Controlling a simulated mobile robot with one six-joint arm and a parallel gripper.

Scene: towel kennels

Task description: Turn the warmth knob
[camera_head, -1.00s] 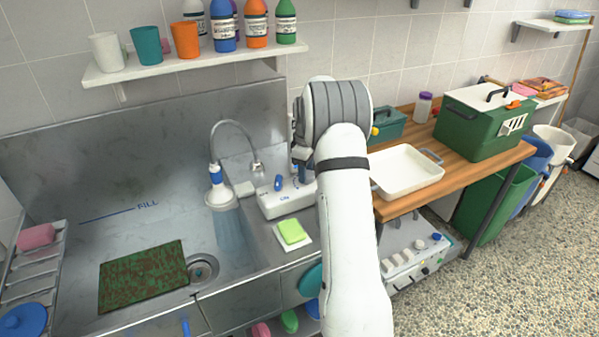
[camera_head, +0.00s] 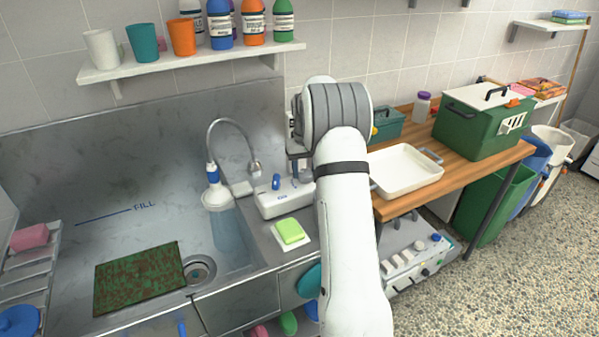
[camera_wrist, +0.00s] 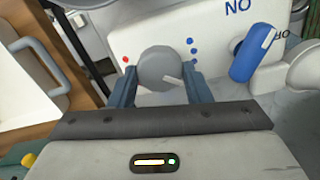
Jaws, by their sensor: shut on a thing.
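The warmth knob is a round grey knob (camera_wrist: 157,66) on the front of a white box, in the wrist view. My gripper (camera_wrist: 160,82) is shut on the knob, with one dark finger on each side. In the head view the white box (camera_head: 272,204) stands beside the sink. My arm hides the knob and most of the gripper there.
In the head view, a green sponge (camera_head: 290,231) lies before the box. A white tray (camera_head: 403,174) rests on the wooden table to the right.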

